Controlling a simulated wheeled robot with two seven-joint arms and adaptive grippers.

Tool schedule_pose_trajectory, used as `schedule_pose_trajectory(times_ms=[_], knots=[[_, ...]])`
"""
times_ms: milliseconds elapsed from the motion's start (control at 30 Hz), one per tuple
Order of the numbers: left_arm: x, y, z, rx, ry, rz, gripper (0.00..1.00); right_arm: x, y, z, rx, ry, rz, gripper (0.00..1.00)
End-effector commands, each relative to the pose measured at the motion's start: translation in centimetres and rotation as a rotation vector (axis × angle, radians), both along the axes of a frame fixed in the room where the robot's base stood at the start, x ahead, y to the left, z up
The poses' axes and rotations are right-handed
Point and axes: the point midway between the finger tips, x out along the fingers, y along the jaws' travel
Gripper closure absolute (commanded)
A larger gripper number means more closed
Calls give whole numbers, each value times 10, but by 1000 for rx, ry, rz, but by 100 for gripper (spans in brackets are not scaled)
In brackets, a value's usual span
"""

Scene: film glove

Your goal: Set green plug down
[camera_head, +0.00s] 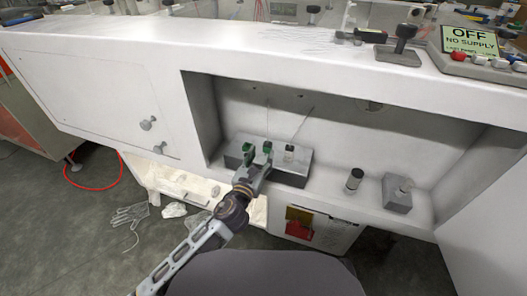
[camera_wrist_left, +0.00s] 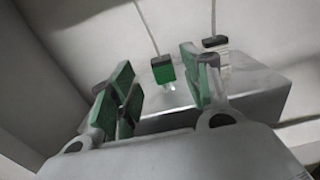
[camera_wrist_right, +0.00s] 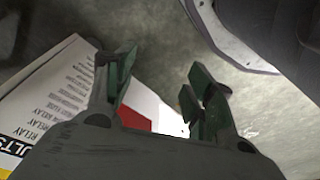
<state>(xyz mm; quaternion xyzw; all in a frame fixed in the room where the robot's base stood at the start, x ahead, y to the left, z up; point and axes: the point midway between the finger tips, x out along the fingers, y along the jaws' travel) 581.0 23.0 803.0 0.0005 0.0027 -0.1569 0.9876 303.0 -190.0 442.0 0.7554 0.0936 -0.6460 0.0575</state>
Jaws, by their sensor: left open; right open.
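The green plug (camera_head: 267,147), with a dark top and a thin cable rising from it, is upright at the grey block (camera_head: 305,164) in the recess. It also shows in the left wrist view (camera_wrist_left: 163,70), with a silvery part below it at the block; I cannot tell how it is seated. My left gripper (camera_head: 257,163) is open in front of the block. In its wrist view its green-padded fingers (camera_wrist_left: 160,90) are apart, the plug appearing between and beyond them. My right gripper (camera_wrist_right: 160,88) is open and empty, outside the head view.
A pale plug with a dark top (camera_head: 289,149) stands on the block to the right. A dark cylinder (camera_head: 354,180) and a smaller grey block (camera_head: 397,193) stand farther right. Recess walls bound the space. A printed sheet (camera_wrist_right: 45,95) lies below my right gripper.

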Motion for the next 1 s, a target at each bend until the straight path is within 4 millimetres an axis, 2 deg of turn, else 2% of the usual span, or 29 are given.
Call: schedule_pose_trajectory(times_ms=[200,500,1000], knots=[[-21,7,0,1,2,0,52,-4,-1,-8,-2,7,-1,46],[-40,13,0,0,1,1,52,-3,-2,-12,-4,3,-2,46],[-43,14,1,0,-1,0,52,-1,-3,-11,-5,-1,-2,46]])
